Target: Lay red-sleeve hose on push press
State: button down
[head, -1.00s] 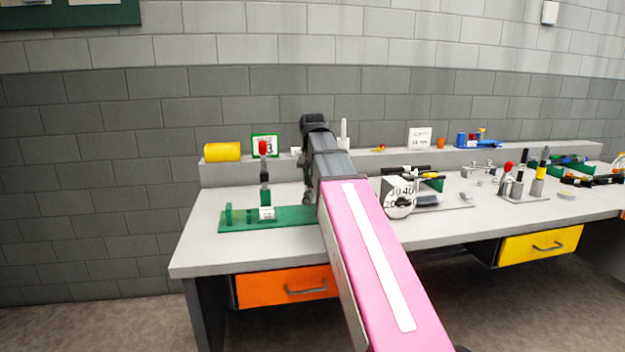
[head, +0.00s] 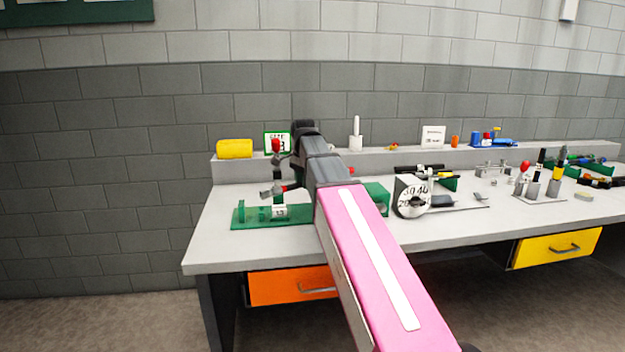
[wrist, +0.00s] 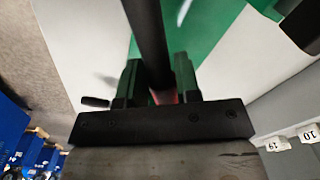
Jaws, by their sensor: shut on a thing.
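The push press (head: 250,218) is a green base with an upright and a red-knobbed lever (head: 276,146), at the left end of the bench in the head view. My gripper (wrist: 158,82) is shut on a dark hose (wrist: 145,30), which runs up the wrist view between the fingers; a bit of red shows at the jaws. My arm hides the fingers there.
A yellow roll (head: 235,149) and a green-framed sign (head: 278,141) stand on the back ledge. Right of my arm are a green block (head: 377,197) and a white dial (head: 411,196). More tools and hoses crowd the right side. The bench's front left corner is clear.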

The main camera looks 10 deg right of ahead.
jog(key=a+m, duration=0.1)
jog(key=m, duration=0.1)
jog(key=w+a+f+m, duration=0.1)
jog(key=m, duration=0.1)
jog(key=w+a+f+m, duration=0.1)
jog(key=shift+w+a+f+m, duration=0.1)
jog(key=shift+w+a+m, duration=0.05)
jog(key=shift+a+m, duration=0.25)
jog(key=shift+f, duration=0.15)
jog(key=shift+f, duration=3.1)
jog(key=shift+f, duration=0.4)
jog(key=c, duration=0.9)
grip_release()
jog(key=shift+c, duration=0.2)
jog(key=shift+o, duration=0.9)
